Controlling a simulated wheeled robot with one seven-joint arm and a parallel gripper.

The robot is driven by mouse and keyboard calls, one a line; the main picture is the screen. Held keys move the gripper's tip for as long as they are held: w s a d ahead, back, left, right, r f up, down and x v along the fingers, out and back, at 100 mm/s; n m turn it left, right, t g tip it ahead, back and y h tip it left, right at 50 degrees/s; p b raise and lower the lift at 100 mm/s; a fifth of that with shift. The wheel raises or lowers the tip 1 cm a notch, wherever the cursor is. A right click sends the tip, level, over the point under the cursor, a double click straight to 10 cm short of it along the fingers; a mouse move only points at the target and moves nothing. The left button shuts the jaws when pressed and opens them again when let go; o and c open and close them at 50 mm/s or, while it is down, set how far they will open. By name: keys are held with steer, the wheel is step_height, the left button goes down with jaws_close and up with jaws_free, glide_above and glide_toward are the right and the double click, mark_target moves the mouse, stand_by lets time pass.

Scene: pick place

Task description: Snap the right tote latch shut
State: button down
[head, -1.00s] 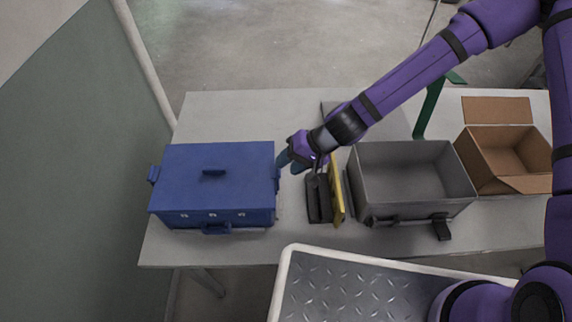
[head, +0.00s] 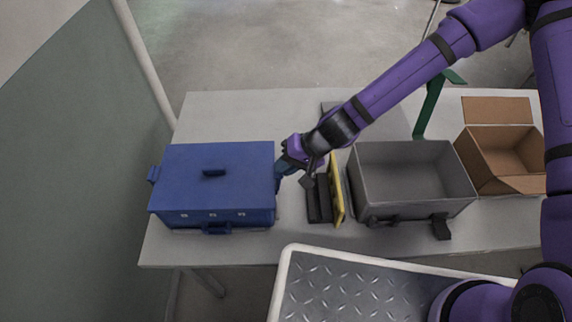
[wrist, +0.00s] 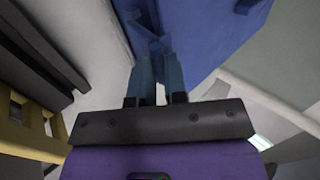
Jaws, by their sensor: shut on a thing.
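The blue tote (head: 235,160) stands closed on the table at the left, its lid flat on top. Its left latch (head: 153,174) sticks out from the left wall. My gripper (head: 281,174) is at the tote's right wall, where the right latch is, and covers most of that latch in the head view. In the wrist view, the teal fingers (wrist: 160,73) are shut on the blue right latch (wrist: 156,46), close against the tote wall (wrist: 210,30). The exact angle of the latch cannot be told.
Black blocks (head: 318,200) and a yellow piece (head: 337,190) stand just right of my gripper. Farther right are an open grey bin (head: 413,196), a cardboard box (head: 488,178) and a green post (head: 430,108). The table (head: 235,110) behind the tote is clear.

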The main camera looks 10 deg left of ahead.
steer(key=shift+s+a+h, duration=0.15)
steer(key=shift+a+h, duration=0.05)
steer(key=shift+h, duration=0.2)
steer(key=c, duration=1.1)
jaws_free()
steer(key=shift+a, duration=0.1)
steer(key=shift+c, duration=0.2)
steer(key=shift+r, duration=0.15)
steer(key=v, duration=1)
steer(key=shift+r, duration=0.35)
